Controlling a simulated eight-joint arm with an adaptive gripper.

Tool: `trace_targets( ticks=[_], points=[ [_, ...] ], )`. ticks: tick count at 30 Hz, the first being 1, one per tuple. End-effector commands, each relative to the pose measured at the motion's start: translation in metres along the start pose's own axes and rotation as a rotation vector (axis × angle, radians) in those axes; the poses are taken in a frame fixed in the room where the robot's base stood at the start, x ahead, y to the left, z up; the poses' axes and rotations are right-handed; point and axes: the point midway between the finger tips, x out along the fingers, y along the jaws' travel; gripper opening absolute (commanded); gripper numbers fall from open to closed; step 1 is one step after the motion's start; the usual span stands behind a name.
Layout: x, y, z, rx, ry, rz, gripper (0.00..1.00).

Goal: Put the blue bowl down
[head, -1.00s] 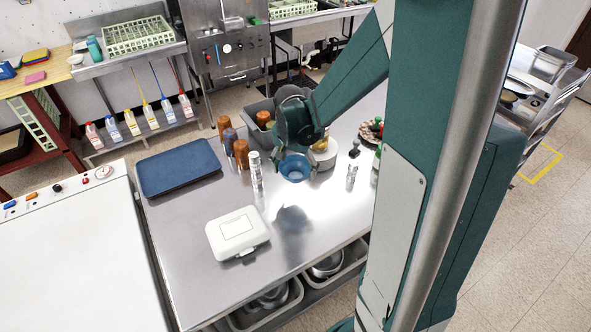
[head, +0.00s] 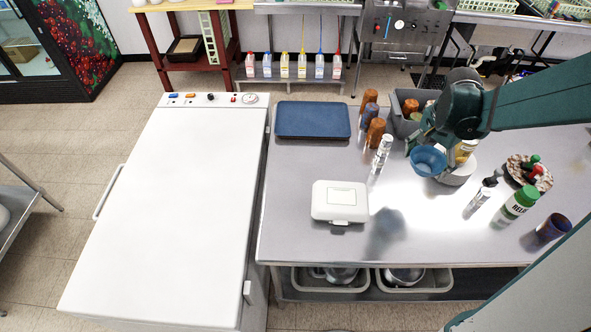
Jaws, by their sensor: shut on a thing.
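The blue bowl (head: 428,161) is in the head view, above the right half of the steel table (head: 310,237). My gripper (head: 430,142) is shut on it, at the bowl's upper side. The bowl looks tilted, with its hollow partly facing the camera. A dark shadow lies on the table below and left of it, so it appears held clear of the surface. The fingertips are small and partly hidden behind the bowl.
A white clamshell box (head: 340,202), a blue tray (head: 313,120) and a salt-shaker-like cylinder (head: 382,153) stand left of the bowl. Amber tumblers (head: 375,132) and a grey bin (head: 400,103) are behind. A green-capped bottle (head: 518,204) stands right. The table's front middle is clear.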

Motion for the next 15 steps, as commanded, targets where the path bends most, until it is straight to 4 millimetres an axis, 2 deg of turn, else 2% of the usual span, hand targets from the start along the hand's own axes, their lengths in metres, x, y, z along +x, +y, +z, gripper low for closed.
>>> trace_targets(
  ticks=[7, 15],
  points=[
    [-0.043, 0.000, -0.005, 0.000, 0.000, 0.000, 0.57],
    [-0.073, -0.004, -0.007, -0.003, 0.000, 0.000, 0.57]
  ],
)
